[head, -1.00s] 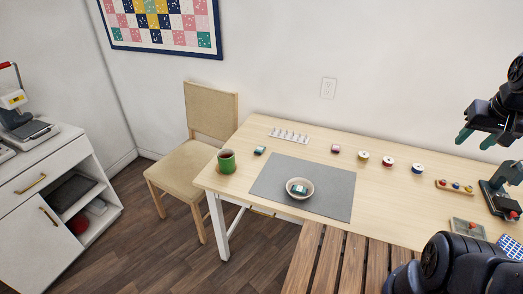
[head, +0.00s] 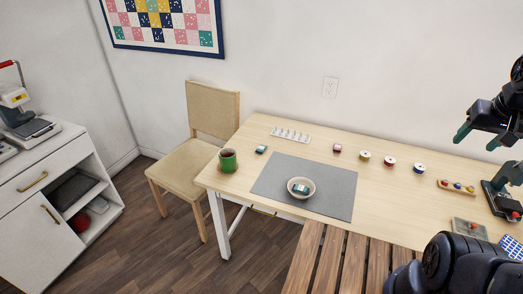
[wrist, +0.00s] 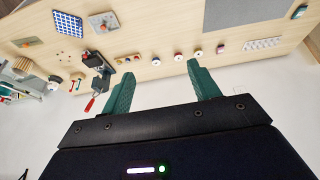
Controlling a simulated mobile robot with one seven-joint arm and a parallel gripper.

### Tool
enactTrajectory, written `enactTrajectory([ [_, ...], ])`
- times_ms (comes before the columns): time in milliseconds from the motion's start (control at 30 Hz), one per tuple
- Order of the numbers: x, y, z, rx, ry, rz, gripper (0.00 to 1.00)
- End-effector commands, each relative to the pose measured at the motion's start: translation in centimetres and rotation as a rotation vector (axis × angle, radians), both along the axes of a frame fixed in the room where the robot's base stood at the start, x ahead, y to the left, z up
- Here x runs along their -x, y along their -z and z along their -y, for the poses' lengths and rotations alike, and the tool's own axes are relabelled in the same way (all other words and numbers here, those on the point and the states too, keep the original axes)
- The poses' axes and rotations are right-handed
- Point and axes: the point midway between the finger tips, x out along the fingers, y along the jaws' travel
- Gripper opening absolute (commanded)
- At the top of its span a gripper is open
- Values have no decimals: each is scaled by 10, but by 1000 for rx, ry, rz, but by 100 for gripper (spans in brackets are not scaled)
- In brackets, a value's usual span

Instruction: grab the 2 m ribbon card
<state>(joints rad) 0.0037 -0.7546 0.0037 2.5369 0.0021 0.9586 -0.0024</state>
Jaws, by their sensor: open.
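Three small cards lie on the table, and their lengths are too small to read. A teal card (head: 261,149) lies at the back left, a dark pink card (head: 337,148) lies behind the mat, and a teal card (head: 301,189) sits in a bowl (head: 290,186) on the grey mat. My gripper (head: 476,140) is open and empty, raised at the right, well away from all three. In the wrist view my gripper (wrist: 160,74) has its green fingers apart, with the dark pink card (wrist: 220,49) and one teal card (wrist: 299,11) beyond them.
Three spools (head: 389,162) stand right of the dark pink card. A green mug (head: 228,161) is at the left end. A white strip (head: 291,135) lies at the back. A dark device (head: 503,195) and small tray (head: 457,187) occupy the right end. A chair (head: 205,140) stands left.

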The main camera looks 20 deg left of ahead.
Motion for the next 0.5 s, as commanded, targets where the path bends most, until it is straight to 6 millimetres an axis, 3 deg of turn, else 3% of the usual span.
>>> enactTrajectory([
  [267, -8, -3, -3, -6, -1, -4, 61],
  [500, -60, -18, -24, -41, 4, -31, 61],
])
